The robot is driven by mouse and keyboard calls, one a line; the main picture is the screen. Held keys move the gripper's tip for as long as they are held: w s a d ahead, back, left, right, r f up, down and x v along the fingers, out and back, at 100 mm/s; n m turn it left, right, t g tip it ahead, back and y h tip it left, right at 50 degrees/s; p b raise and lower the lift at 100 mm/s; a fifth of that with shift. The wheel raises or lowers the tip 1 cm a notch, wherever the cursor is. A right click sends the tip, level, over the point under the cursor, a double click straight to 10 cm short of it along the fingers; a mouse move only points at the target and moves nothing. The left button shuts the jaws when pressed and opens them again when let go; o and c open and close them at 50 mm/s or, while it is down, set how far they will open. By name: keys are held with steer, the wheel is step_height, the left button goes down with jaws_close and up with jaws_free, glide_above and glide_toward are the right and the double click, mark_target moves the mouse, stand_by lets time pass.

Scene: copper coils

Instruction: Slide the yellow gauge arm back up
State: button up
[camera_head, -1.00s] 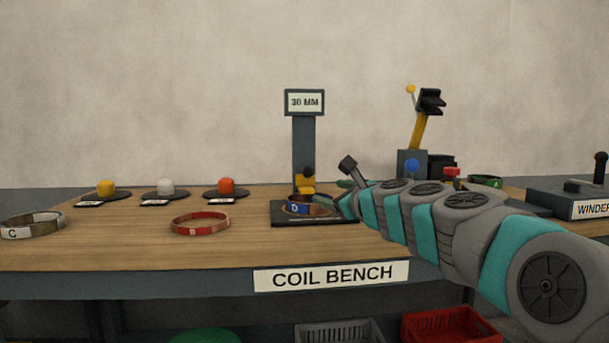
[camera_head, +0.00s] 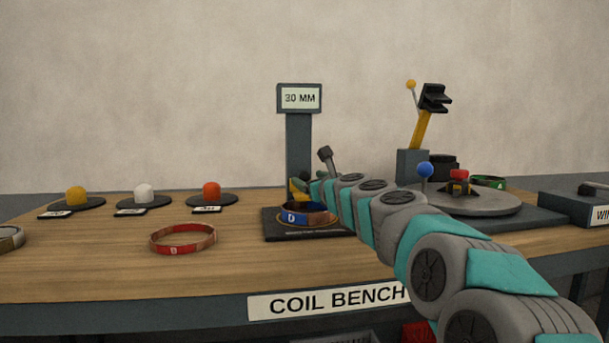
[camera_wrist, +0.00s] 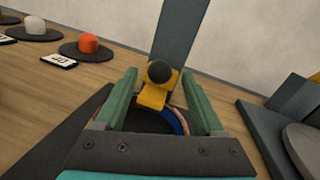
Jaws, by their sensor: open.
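The yellow gauge arm (camera_wrist: 155,95) with its black knob (camera_wrist: 160,72) sits low on the grey gauge column (camera_head: 298,150). In the wrist view it lies between the two green fingers of my gripper (camera_wrist: 157,92), which are open, one on each side and apart from it. In the head view my gripper (camera_head: 303,188) is at the column's foot and hides most of the yellow arm. The gauge display (camera_head: 299,98) reads 30 MM. A blue-and-copper coil marked D (camera_head: 296,217) lies on the dark gauge base (camera_head: 275,233) under the arm.
A red coil (camera_head: 182,239) lies on the bench at left. Yellow (camera_head: 76,196), white (camera_head: 144,193) and red (camera_head: 211,191) knobs on black discs stand at back left. A machine with a grey turntable (camera_head: 470,203) stands at right.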

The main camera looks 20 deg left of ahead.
mark_target(307, 177)
steer(key=shift+p+x, duration=0.5)
steer(key=shift+x, duration=1.25)
steer(key=shift+s, duration=0.1)
jaws_close()
